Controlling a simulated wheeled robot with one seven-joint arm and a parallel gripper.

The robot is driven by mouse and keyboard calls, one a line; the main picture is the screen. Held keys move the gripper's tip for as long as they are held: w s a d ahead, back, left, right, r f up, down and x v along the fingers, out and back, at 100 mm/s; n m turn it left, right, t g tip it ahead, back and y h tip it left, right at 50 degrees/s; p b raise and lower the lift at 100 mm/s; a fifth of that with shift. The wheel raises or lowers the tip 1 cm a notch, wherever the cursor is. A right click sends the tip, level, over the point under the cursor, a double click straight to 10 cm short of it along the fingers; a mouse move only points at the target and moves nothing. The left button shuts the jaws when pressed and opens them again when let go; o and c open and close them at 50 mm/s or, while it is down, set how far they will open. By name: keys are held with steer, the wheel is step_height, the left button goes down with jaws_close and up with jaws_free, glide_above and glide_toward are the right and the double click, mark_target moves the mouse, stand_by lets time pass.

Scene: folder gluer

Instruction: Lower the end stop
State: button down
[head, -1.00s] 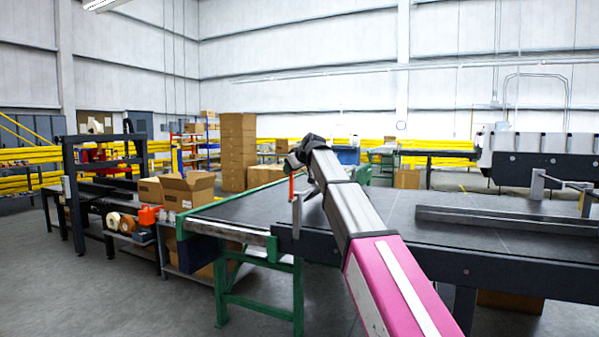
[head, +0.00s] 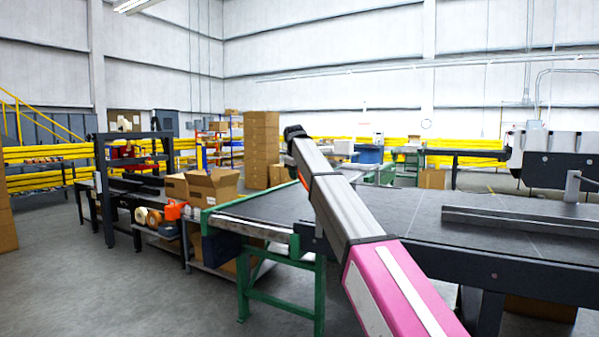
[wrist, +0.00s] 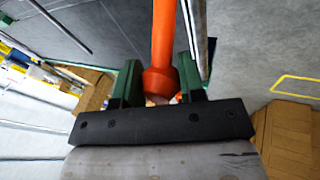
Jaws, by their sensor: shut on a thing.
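An orange bar with a thicker collar (wrist: 163,45), which looks like the end stop's handle, stands between the two green fingers of my gripper (wrist: 158,80) in the wrist view. The fingers are shut on it at the collar. In the head view only a small orange sliver (head: 302,180) shows beside my arm, above the near left end of the dark conveyor table (head: 265,205). My arm hides my fingers and the rest of the end stop there, so its height over the table cannot be told.
A long dark rail (head: 520,222) lies on the table to the right. A green-legged stand (head: 242,290) carries the table's left end. An open carton (head: 212,188) and an orange tape dispenser (head: 174,209) are on the left bench. Bare floor (head: 100,285) lies front left.

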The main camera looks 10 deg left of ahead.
steer(key=shift+a+f, duration=0.15)
stand_by(0.3)
steer(key=c, duration=0.7)
jaws_free()
steer(key=v, duration=1)
steer(key=shift+s+a+r, duration=0.1)
steer(key=shift+r, duration=0.3)
